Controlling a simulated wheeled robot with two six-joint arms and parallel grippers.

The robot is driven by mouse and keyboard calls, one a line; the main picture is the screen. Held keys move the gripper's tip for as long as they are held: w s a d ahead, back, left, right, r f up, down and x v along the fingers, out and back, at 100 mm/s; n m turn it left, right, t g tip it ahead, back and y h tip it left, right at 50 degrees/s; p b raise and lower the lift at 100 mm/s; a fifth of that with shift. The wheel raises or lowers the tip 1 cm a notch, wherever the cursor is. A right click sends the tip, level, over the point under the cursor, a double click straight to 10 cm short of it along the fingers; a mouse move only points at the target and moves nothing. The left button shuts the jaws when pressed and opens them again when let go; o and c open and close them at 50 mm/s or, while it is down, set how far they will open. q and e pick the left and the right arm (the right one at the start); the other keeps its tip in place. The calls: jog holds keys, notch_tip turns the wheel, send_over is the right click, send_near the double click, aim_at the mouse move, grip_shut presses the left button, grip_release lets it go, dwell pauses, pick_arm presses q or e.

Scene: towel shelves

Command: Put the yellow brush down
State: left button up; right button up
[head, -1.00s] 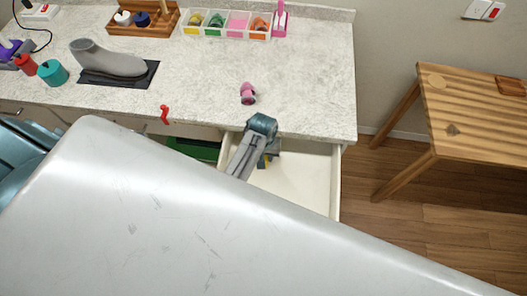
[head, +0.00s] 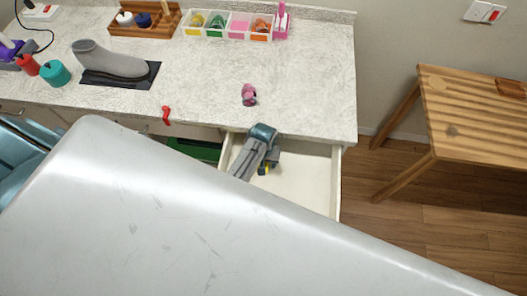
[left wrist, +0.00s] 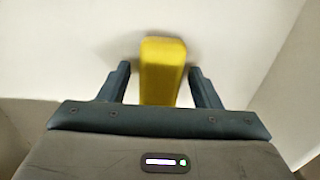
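The yellow brush (left wrist: 163,72) shows in the left wrist view as a plain yellow block over a white surface, with a soft shadow at its far end. My left gripper (left wrist: 161,80) has its two dark fingers on either side of it, with small gaps showing, so it looks open. In the head view my left gripper (head: 266,168) reaches down into the open white drawer (head: 305,185), and only a bit of yellow shows by its fingers. The rest of the brush is hidden. My right gripper is not in view.
The speckled counter (head: 300,75) above the drawer is mostly clear near its front. A pink item (head: 249,95) lies on it, and a red hook-shaped item (head: 166,115) is at its front edge. The right part of the drawer is empty. A wooden table (head: 480,125) stands right.

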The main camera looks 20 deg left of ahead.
pick_arm(q)
jog(key=shift+r, duration=0.1)
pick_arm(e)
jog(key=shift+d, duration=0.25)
pick_arm(q)
jog(key=shift+r, duration=0.2)
notch_tip(320, 180, up, 12)
jog(key=b, duration=0.2)
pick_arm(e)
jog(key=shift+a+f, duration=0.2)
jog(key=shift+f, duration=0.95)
pick_arm(q)
jog(key=shift+s+f, duration=0.1)
